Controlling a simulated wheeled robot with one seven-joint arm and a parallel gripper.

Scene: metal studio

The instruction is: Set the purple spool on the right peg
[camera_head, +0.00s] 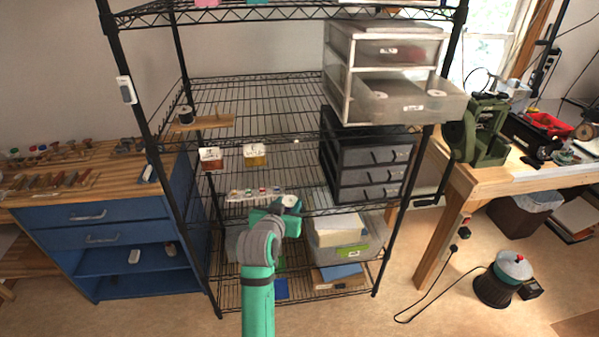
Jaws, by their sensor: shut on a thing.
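A wooden board (205,123) lies on the wire shelf at left. A dark spool with a pale top (185,116) stands at its left end. A thin upright peg (217,113) on the right half of the board looks bare. My green gripper (284,209) is lower and to the right, in front of the rack. It is shut on a small round spool (291,202) with a pale top. This spool is partly hidden by the gripper, and its purple colour is hard to make out.
Black rack posts (165,180) and shelf edges stand around my arm. A clear drawer unit (385,60) fills the shelf's right side, with its lower drawer pulled out. The shelf middle (270,100) is clear.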

